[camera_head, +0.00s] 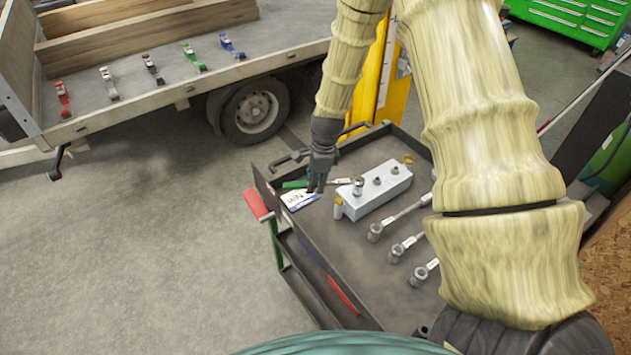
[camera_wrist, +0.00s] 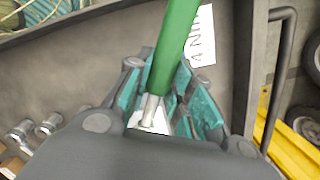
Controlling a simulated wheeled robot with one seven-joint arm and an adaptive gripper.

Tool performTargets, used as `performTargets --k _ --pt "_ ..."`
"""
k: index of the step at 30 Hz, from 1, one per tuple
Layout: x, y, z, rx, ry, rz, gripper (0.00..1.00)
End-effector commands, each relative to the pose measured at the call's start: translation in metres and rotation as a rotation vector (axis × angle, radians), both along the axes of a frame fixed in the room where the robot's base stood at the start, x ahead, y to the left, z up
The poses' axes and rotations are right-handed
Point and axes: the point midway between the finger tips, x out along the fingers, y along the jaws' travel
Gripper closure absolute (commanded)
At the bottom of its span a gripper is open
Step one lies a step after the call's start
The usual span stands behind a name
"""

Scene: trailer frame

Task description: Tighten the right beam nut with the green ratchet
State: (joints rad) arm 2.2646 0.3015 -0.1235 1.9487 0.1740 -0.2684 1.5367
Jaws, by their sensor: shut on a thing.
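The green ratchet (camera_head: 296,184) lies level above the cart's tray, its green handle to the left and its metal head (camera_head: 358,187) to the right. The head is over the leftmost nut position of the grey metal beam (camera_head: 376,196); I cannot tell whether it is fully seated. Two more nuts show on the beam, a middle one (camera_head: 377,181) and a right one (camera_head: 394,170). My gripper (camera_head: 318,186) is shut on the ratchet. In the wrist view the green handle (camera_wrist: 178,40) runs between my teal finger pads (camera_wrist: 168,100), which hide part of it.
Three other metal ratchets (camera_head: 405,213) (camera_head: 398,250) (camera_head: 421,272) lie on the dark cart tray (camera_head: 335,250). A printed white label (camera_head: 299,200) lies near my gripper. The trailer bed (camera_head: 130,85) carries several coloured clamps. A yellow post (camera_head: 372,85) stands behind the cart.

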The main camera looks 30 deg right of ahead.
Motion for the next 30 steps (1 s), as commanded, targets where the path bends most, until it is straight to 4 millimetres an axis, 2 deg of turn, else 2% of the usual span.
performTargets --k 22,23,26,30 --pt "0.0001 0.0 -0.0107 0.0 0.0 0.0 1.0" --pt "0.0001 0.0 -0.0107 0.0 0.0 0.0 0.81" --pt "0.0002 0.0 -0.0107 0.0 0.0 0.0 0.99" --pt "0.0002 0.0 -0.0106 0.0 0.0 0.0 1.0"
